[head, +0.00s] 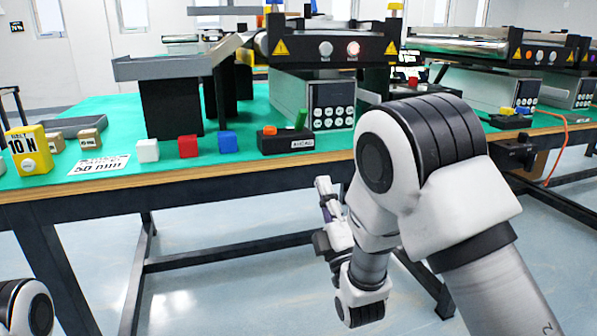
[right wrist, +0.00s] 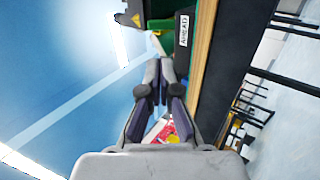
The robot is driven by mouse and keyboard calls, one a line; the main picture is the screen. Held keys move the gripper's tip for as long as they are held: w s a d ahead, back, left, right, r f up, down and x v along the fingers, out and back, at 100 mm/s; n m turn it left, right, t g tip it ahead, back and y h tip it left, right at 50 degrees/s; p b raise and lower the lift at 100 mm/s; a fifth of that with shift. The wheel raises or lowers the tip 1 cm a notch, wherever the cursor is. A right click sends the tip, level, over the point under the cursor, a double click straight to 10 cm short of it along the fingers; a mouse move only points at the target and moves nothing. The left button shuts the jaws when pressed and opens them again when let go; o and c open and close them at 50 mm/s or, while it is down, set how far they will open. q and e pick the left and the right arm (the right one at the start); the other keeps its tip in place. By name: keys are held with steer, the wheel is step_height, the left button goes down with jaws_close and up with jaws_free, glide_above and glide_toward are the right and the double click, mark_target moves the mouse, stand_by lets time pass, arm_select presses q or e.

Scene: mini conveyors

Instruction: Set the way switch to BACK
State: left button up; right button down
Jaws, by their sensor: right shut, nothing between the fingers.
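The way switch (head: 285,142) is a small black box near the front edge of the green table, with an upright green lever (head: 301,119) at its right end and an orange piece at its left. Its white label reads AHEAD. The box also shows in the right wrist view (right wrist: 184,50), beyond my fingers and to the right. My right gripper (head: 323,184) is shut and empty, in front of the table edge and below the switch in the head view, apart from it. In the right wrist view its fingertips (right wrist: 159,64) are together. My left gripper is out of view.
White (head: 147,151), red (head: 188,146) and blue (head: 228,142) cubes stand left of the switch. A grey box with several round buttons (head: 333,104) stands behind it, under a conveyor. The wooden table edge (head: 180,178) runs between my right gripper and the switch.

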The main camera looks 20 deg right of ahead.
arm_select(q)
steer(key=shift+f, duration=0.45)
arm_select(e)
steer(key=shift+s, duration=0.1)
steer(key=shift+r, duration=0.1)
glide_toward(303, 118)
steer(key=x, duration=0.7)
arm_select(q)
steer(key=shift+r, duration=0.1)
